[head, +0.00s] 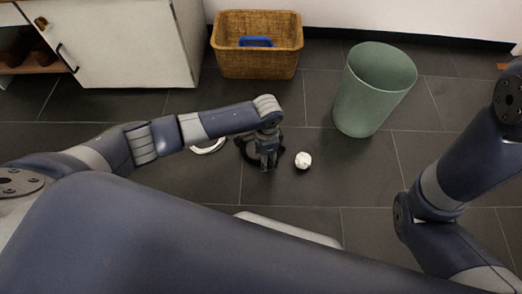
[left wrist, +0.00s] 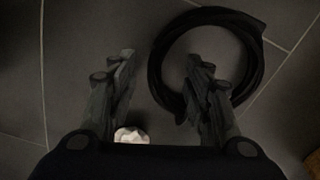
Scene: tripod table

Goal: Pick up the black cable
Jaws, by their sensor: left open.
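The black cable (head: 242,147) is a round coil lying on the dark tiled floor, partly hidden behind my left gripper in the head view. My left gripper (head: 268,166) points down at the coil. In the left wrist view, the cable (left wrist: 252,70) shows as a thick ring. My left gripper (left wrist: 160,62) is open there, with the ring's left side between its fingers and the right finger overlapping the ring. I cannot tell its height above the cable. My right gripper is out of view.
A crumpled white ball (head: 303,160) lies just right of my left gripper. A white ring-shaped thing (head: 209,146) lies to the left. A green bin (head: 366,95), a wicker basket (head: 257,62) holding something blue, and a white cabinet (head: 125,45) stand farther back.

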